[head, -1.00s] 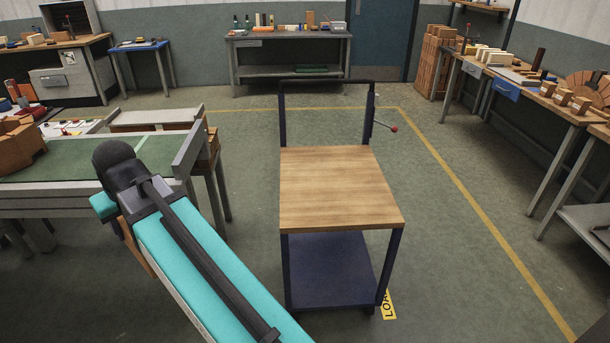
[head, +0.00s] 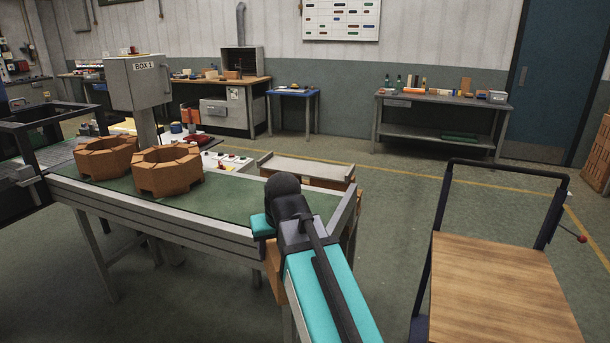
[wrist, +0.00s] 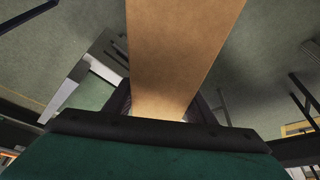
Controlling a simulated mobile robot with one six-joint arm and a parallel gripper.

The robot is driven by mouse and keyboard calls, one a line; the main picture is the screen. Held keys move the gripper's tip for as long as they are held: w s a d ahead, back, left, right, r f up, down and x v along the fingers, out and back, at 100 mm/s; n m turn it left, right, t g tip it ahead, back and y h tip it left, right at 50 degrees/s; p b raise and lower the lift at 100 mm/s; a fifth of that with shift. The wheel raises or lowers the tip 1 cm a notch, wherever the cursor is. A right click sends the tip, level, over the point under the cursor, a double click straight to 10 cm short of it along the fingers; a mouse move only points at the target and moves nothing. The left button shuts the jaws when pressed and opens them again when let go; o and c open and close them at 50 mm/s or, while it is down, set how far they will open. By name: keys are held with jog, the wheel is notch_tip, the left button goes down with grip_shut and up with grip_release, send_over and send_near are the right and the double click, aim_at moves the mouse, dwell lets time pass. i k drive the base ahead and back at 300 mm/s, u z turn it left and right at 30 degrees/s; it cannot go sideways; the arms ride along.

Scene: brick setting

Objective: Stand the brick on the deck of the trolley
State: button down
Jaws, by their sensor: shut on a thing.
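The trolley stands at the lower right of the head view. Its bare wooden deck (head: 500,285) is cut off by the bottom edge, with a dark handle frame (head: 505,165) at its far side. My gripper (wrist: 165,102) is shut on the brick (wrist: 185,50), which is plain and orange-tan and runs out of the top of the wrist view. In the head view a small part of the brick (head: 274,268) shows below my teal arm, by the green table's right end and left of the trolley. My fingers are hidden there.
A green-topped table (head: 235,205) with two octagonal brick rings (head: 167,170) stands at the left, close to my arm. A red-knobbed lever (head: 582,238) sticks out right of the trolley's handle. A grey bench (head: 440,103) stands at the back; floor before it is clear.

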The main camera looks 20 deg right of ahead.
aim_at(502, 306)
jog(key=z, duration=0.2)
jog(key=i, duration=1.1)
jog(key=z, duration=0.2)
